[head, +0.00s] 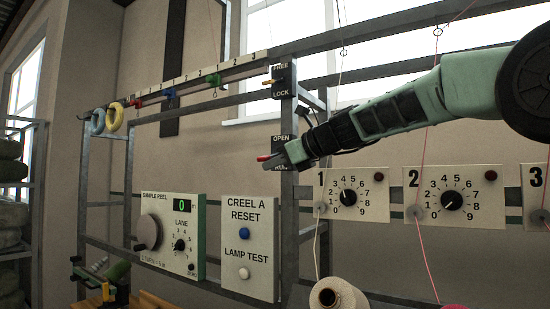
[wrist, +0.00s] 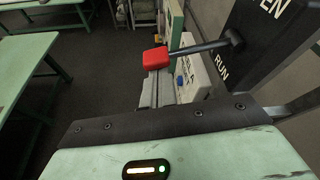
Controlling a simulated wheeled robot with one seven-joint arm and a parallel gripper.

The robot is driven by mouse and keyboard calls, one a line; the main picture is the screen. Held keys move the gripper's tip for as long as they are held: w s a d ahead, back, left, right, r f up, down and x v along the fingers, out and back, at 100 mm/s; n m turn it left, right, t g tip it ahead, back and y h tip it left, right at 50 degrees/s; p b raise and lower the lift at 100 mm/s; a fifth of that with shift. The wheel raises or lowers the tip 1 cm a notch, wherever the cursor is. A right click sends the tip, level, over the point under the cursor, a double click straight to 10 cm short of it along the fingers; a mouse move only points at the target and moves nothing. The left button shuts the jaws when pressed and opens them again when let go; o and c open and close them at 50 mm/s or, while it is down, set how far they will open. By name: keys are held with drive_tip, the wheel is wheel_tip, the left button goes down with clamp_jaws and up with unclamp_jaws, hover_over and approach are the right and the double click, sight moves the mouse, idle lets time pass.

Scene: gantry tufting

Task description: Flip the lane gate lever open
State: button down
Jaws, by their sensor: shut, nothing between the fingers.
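The lane gate lever (head: 263,158) has a red tip and sticks out to the left from a black plate (head: 278,140) on the grey post. The plate reads OPEN at the top and RUN lower down, partly hidden by my gripper. In the wrist view the lever's red knob (wrist: 155,59) sits on a dark rod that runs right to a pivot on the plate (wrist: 262,40). My gripper (head: 280,157) is shut and empty, right at the lever in the head view. I cannot tell whether it touches the lever.
Above is a second lever plate (head: 281,82) marked FREE and LOCK. Below left are the sample reel panel (head: 160,215) and the creel reset panel (head: 250,215). Numbered dial panels (head: 375,195) line the right. A cream yarn cone (head: 345,296) stands below. Green-topped tables (wrist: 25,60) show in the wrist view.

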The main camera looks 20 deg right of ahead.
drive_tip(key=r+m+p, duration=0.1)
drive_tip(key=p, duration=0.1)
drive_tip(key=r+y+p, duration=0.1)
drive_tip(key=p, duration=0.1)
drive_tip(key=r+m+g+p, duration=0.1)
drive_tip(key=p, duration=0.1)
drive_tip(key=shift+s+a+r+m, duration=0.25)
drive_tip(key=shift+a+r+m, duration=0.05)
drive_tip(key=shift+r, duration=0.05)
drive_tip(key=shift+r+p, duration=0.8)
